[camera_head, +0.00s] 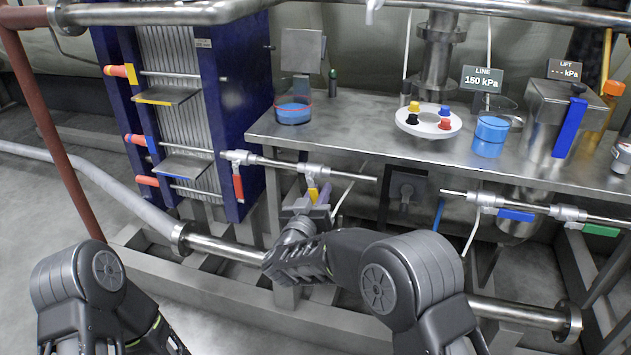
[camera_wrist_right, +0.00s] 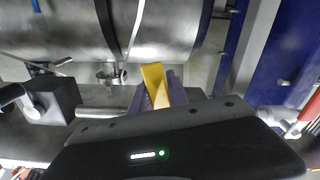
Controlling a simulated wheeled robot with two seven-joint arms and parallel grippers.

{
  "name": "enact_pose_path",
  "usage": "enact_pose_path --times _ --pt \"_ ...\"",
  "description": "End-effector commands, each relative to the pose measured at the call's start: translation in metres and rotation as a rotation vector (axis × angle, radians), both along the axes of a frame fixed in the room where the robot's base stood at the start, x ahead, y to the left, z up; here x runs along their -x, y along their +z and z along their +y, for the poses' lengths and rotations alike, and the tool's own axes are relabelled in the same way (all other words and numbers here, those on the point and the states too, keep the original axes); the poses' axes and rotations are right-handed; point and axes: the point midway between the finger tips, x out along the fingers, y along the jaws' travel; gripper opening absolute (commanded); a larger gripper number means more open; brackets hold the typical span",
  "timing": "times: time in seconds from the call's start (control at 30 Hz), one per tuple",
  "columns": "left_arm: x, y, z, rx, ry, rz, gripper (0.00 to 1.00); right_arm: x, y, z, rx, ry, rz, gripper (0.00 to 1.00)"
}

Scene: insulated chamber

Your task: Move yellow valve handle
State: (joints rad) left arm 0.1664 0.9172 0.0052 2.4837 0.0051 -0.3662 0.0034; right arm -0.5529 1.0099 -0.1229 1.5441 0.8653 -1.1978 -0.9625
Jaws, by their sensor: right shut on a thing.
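The yellow valve handle (camera_head: 313,193) hangs from a valve on the horizontal steel pipe (camera_head: 345,174) just under the bench edge. My right gripper (camera_head: 318,198) reaches up to it from below, with its purple-grey fingers around the handle. In the right wrist view the yellow handle (camera_wrist_right: 154,84) sits tilted between the fingers (camera_wrist_right: 160,92), which are shut on it. Part of the handle is hidden by the fingers. My left arm shows at the lower left of the head view, but its gripper is out of view.
A red valve handle (camera_head: 238,188) hangs on the same pipe to the left. Blue (camera_head: 516,215) and green (camera_head: 601,230) handles are on a pipe at the right. The steel bench (camera_head: 360,140) is above my right gripper, and a blue plate unit (camera_head: 228,100) stands at the left.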

Motion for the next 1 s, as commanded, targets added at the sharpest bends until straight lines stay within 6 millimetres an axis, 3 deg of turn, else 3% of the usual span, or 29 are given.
enact_pose_path --times 0.03,0.1,0.4,1.0 --pt "0.001 0.016 0.0 0.001 -0.001 0.004 0.43 0.001 0.008 -0.002 0.035 0.0 0.014 0.0" --pt "0.004 0.025 -0.003 0.004 -0.008 0.008 0.43 0.002 0.008 -0.005 0.088 0.0 0.031 0.0" --pt "0.012 0.053 -0.011 0.017 -0.027 0.021 0.43 0.005 0.01 -0.014 0.27 0.0 0.089 0.0" --pt "0.015 0.059 -0.014 0.022 -0.034 0.027 0.43 0.006 0.008 -0.018 0.34 0.0 0.113 0.0"
